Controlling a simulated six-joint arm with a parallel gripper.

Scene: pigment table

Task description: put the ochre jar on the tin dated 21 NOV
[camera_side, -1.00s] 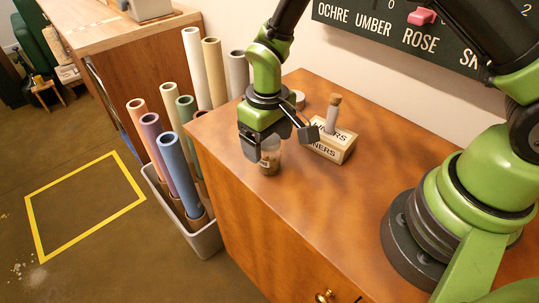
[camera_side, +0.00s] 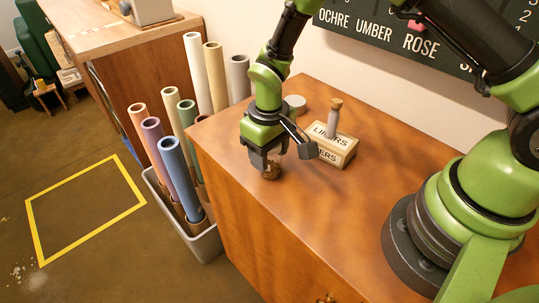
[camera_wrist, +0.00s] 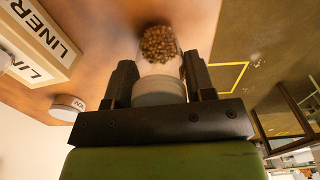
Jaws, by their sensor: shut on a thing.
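My gripper (camera_side: 268,160) is low over the near left part of the cabinet top, shut on a clear jar of brownish granules (camera_side: 271,173). In the wrist view the jar (camera_wrist: 160,45) sits between the two fingers, its grey lid toward the palm. The jar's base appears at the cabinet top; I cannot tell whether it touches. A small round pale tin (camera_side: 295,103) sits behind my gripper, toward the wall.
A wooden box marked LINERS (camera_side: 332,148) stands right of my gripper, with a corked vial (camera_side: 333,120) upright at it. A bin (camera_side: 200,240) of rolled paper stands beyond the cabinet's left edge. The cabinet top (camera_side: 380,150) right of the box is clear.

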